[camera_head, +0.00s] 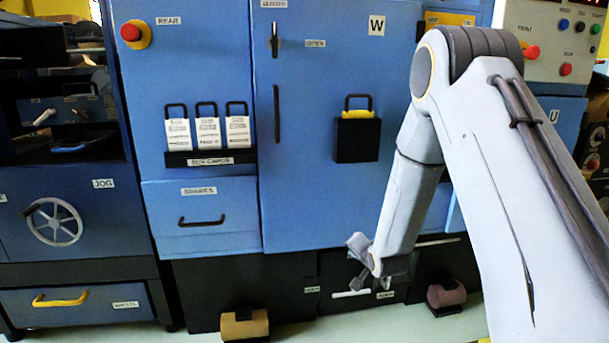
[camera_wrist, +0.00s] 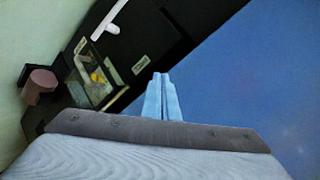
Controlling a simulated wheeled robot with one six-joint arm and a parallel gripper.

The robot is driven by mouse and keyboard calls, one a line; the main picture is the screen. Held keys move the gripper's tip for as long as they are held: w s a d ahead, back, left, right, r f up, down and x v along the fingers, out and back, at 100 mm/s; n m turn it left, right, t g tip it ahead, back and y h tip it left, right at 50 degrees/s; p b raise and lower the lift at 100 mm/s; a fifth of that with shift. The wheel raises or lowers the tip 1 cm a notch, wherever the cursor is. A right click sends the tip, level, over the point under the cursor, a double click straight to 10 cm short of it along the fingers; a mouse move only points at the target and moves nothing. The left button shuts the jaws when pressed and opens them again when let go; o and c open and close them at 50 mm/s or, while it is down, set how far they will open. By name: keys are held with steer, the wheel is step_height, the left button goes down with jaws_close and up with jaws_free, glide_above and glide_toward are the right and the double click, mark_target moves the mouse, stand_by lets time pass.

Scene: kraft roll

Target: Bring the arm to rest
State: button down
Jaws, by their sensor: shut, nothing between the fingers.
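My arm comes in from the right in the head view, bends at an elbow and hangs down in front of the blue machine cabinet (camera_head: 290,200). My gripper (camera_head: 352,262) is low, near the dark base of the cabinet, and partly hidden by the wrist. In the wrist view my gripper (camera_wrist: 162,78) shows two pale blue fingers pressed together with nothing between them. The blue panel fills the right of that view.
A white handle (camera_head: 350,293) is on the dark base close to my gripper. Brown pedal (camera_head: 245,325) and reddish pedal (camera_head: 446,298) stand at the floor. Handwheel (camera_head: 54,221), card rack (camera_head: 208,158) and black holder (camera_head: 356,140) stick out from the machine.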

steer(key=s+a+r+n+g, duration=0.35)
steer(key=s+a+r, duration=0.35)
steer(key=s, duration=0.4)
steer(key=s+a+r+n+g, duration=0.2)
steer(key=s+a+r+n, duration=0.3)
steer(key=s+a, duration=0.4)
steer(key=s+r+n+g, duration=0.3)
steer(key=s, duration=1.2)
steer(key=s+r+n+g, duration=0.3)
steer(key=s+r, duration=0.1)
steer(key=s, duration=1)
steer(key=d+r+m+p, duration=0.3)
steer(key=d+r+p, duration=0.6)
steer(key=r+p, duration=0.4)
steer(key=d+r+m+h+p, duration=0.1)
steer(key=d+r+m+p, duration=0.2)
steer(key=d+r+p, duration=0.7)
steer(key=shift+w+d+r+h+p, duration=0.25)
steer(key=shift+r+p, duration=1.2)
steer(key=shift+p, duration=4.75)
